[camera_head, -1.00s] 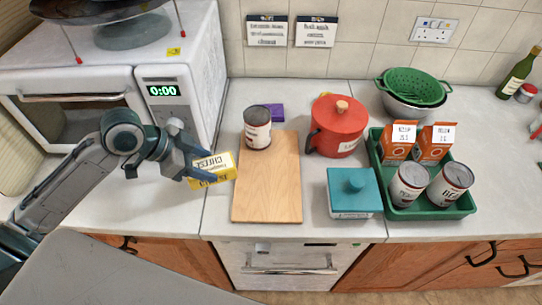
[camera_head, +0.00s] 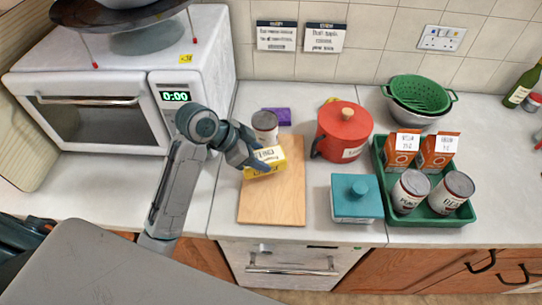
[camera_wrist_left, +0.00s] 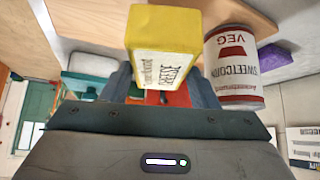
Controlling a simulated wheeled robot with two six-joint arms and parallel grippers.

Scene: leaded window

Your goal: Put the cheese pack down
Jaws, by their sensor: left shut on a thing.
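My left gripper (camera_head: 251,160) is shut on the yellow and white cheese pack (camera_head: 272,161). It holds the pack over the upper part of the wooden chopping board (camera_head: 272,205). The pack also shows in the left wrist view (camera_wrist_left: 166,50), between the fingers. I cannot tell for sure whether the pack touches the board. A sweetcorn can (camera_head: 265,126) stands close behind the pack; it shows beside the pack in the wrist view (camera_wrist_left: 232,70). My right gripper is not in view.
A red pot (camera_head: 343,130) stands right of the board and a teal lidded box (camera_head: 356,198) nearer the front. A green tray (camera_head: 443,217) holds cans and cartons. A microwave (camera_head: 95,120) stands left. The front of the board is clear.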

